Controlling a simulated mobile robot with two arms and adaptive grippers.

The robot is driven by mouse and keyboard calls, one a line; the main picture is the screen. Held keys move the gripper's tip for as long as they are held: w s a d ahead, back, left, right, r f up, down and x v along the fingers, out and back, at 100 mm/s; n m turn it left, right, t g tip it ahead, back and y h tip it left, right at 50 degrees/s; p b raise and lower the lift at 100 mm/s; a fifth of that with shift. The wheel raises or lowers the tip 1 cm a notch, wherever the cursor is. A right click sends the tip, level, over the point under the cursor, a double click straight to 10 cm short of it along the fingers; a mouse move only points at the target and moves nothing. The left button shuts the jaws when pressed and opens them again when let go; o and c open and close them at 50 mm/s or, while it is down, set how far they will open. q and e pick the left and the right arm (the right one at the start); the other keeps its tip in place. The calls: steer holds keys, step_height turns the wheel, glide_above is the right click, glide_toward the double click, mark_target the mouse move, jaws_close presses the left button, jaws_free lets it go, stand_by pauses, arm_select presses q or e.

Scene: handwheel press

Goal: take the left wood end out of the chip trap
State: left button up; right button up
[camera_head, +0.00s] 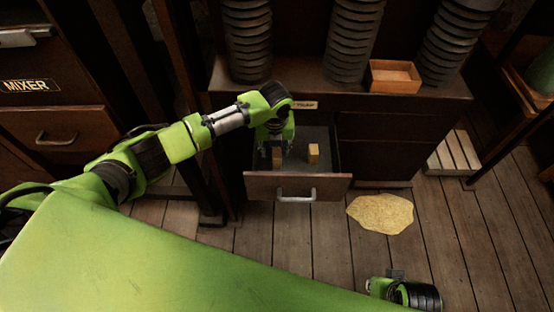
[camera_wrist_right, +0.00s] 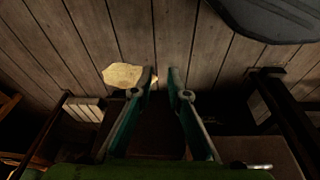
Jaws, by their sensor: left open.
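The chip trap (camera_head: 298,184) is a pulled-out drawer with a metal handle, below the dark bench. Two small wood ends stand in it, the left wood end (camera_head: 277,158) and the right wood end (camera_head: 313,153). My left gripper (camera_head: 272,148) points down into the drawer, open, right at the left wood end and partly in front of it. Whether its fingers touch the wood is hard to tell. My right gripper (camera_wrist_right: 162,72) is open and empty in the right wrist view. Its arm shows low at the right in the head view.
A pale yellow patch (camera_head: 381,212) lies on the plank floor right of the drawer. An open wooden box (camera_head: 394,76) stands on the bench among ribbed dark columns. A slatted crate (camera_head: 454,154) is at the right. The MIXER cabinet (camera_head: 50,100) is at the left.

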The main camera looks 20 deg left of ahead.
mark_target(277, 154)
arm_select(q)
steer(key=f+b, duration=0.1)
steer(key=f, duration=0.1)
steer(key=w+f+b, duration=0.1)
steer(key=f, duration=0.1)
steer(key=shift+d+f, duration=0.15)
steer(key=shift+f, duration=0.2)
steer(key=shift+w+f, duration=0.1)
steer(key=shift+f, duration=0.2)
jaws_close()
arm_select(e)
step_height(277, 154, up, 8)
steer(key=shift+s+d+f, duration=0.15)
steer(key=shift+s+f, duration=0.05)
steer(key=shift+s, duration=0.25)
